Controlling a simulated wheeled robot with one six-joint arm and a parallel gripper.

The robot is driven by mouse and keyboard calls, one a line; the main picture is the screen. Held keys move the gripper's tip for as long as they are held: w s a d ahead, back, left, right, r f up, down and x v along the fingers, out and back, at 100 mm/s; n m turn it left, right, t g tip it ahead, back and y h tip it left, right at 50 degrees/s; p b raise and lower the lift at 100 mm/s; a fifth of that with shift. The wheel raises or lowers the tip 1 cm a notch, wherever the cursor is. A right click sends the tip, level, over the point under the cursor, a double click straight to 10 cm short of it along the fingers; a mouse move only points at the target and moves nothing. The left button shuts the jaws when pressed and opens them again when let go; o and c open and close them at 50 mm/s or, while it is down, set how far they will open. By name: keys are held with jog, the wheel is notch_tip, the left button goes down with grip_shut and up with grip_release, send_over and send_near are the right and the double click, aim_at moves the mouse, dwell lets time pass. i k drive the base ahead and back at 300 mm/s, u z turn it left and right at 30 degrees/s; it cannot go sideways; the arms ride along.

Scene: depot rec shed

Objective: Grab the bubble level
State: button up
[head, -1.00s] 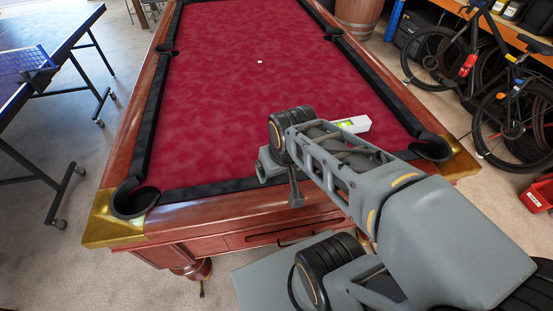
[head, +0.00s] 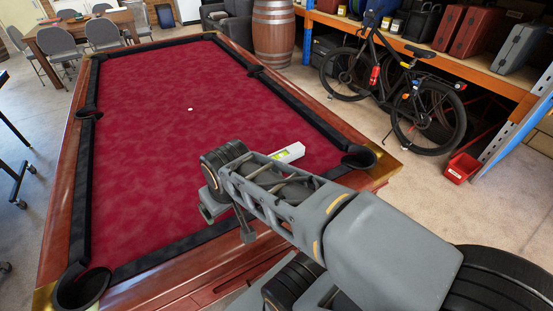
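The bubble level (head: 289,152) is a short white bar with a yellow-green vial. It lies on the red cloth of the pool table (head: 165,140), near the table's near right corner pocket. My arm reaches over the near rail and hides part of the level's near side. My gripper (head: 245,236) hangs at the arm's end, over the near rail, to the left of and nearer than the level. Only a part of it shows, and I cannot see whether its fingers are apart. The level looks clear of it.
A small white ball or cube (head: 190,109) lies mid-table. Black cushions and raised wooden rails edge the cloth. A bicycle (head: 400,95), a red bin (head: 461,168) and a loaded shelf (head: 470,62) stand at right. A barrel (head: 273,33) stands behind the table.

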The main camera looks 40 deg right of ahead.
aim_at(294, 151)
jog(key=u, duration=1.6)
jog(key=k, duration=0.95)
jog(key=z, duration=1.65)
jog(key=i, duration=0.5)
jog(key=u, duration=0.05)
